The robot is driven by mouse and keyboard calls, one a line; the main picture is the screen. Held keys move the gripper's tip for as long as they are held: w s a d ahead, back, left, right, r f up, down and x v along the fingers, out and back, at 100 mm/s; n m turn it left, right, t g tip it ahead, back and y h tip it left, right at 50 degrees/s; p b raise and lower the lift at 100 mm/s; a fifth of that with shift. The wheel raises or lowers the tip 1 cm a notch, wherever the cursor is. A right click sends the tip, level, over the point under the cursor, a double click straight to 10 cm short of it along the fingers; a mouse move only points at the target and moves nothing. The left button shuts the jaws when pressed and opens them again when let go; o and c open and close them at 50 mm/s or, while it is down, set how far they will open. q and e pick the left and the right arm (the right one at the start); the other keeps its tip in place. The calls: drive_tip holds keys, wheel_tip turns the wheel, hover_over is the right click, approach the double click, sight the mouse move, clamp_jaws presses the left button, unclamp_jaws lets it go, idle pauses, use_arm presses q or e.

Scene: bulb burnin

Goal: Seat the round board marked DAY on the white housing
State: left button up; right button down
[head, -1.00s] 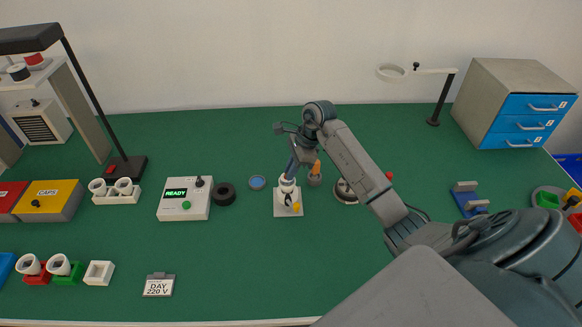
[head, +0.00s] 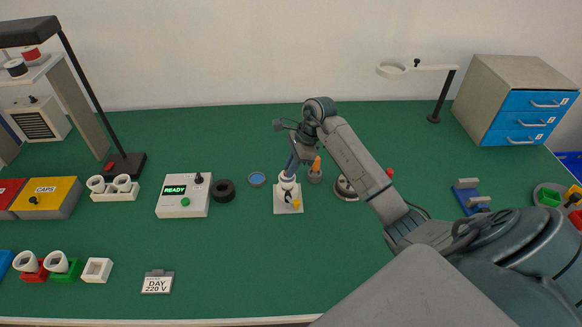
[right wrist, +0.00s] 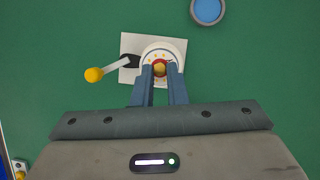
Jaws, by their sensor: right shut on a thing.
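The white housing (head: 286,185) stands upright in a fixture with a pale square base plate (head: 280,208) and a yellow-knobbed lever (head: 296,203). In the right wrist view the housing's white rim (right wrist: 177,46) surrounds a pale round board (right wrist: 152,58) with small yellow dots. A brass-coloured piece (right wrist: 159,69) shows at its middle, between my fingers. My right gripper (head: 290,172), also in the right wrist view (right wrist: 160,74), is shut on the round board at the housing's top. I cannot read DAY on it or tell whether it is fully down. My left gripper is out of view.
A blue-topped round dish (head: 257,179), a black ring (head: 223,191) and a tester box reading READY (head: 183,195) stand left of the fixture. An orange-handled tool in a holder (head: 315,171) stands close right. A DAY 220 V card (head: 157,283) lies in front; the front middle is clear.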

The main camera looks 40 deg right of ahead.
drive_tip(key=shift+f+b, duration=0.8)
drive_tip(key=shift+b, duration=0.15)
idle(1.0)
drive_tip(key=c, duration=1.4)
unclamp_jaws()
drive_tip(key=shift+o, duration=0.2)
drive_tip(key=b+v, duration=0.3)
drive_tip(key=v, duration=0.8)
drive_tip(key=shift+f, duration=0.1)
